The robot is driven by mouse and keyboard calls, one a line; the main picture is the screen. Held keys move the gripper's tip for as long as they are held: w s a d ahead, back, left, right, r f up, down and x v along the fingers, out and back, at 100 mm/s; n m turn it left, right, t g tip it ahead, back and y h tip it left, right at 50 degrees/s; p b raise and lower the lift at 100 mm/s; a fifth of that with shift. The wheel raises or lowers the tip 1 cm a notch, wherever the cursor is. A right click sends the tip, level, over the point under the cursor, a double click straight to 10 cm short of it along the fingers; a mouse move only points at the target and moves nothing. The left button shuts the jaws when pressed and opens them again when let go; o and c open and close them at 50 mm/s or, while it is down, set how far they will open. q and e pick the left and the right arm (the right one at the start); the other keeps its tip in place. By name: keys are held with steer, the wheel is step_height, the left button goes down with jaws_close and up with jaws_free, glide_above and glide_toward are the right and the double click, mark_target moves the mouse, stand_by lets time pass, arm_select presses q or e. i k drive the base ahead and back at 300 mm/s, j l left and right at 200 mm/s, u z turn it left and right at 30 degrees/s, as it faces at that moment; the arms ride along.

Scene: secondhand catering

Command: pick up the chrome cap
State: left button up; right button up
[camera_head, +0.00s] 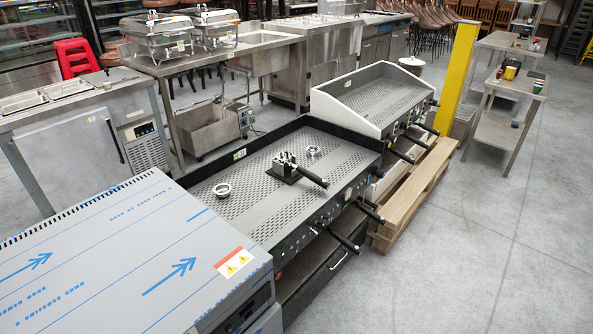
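Two small shiny round metal pieces lie on the perforated grey top of the near black-sided machine (262,203). One is an open-looking ring or cup (222,190) at the left of that top. The other is a chrome piece (313,151) near the back edge; I cannot tell which one is the chrome cap. Between them stands a chrome fitting with a black handle (286,166) pointing right. Neither of my grippers is in view.
A metal cabinet with blue arrows and warning labels (125,262) stands at the front left. Black handles (345,240) stick out from the machine's front. A second, white-sided machine (375,97) stands behind it, by a wooden pallet (420,205). Open grey floor (490,260) lies right.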

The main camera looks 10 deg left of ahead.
mark_target(313, 151)
steer(key=i+l+u, duration=0.3)
steer(key=i+l, duration=0.65)
steer(key=l, duration=0.1)
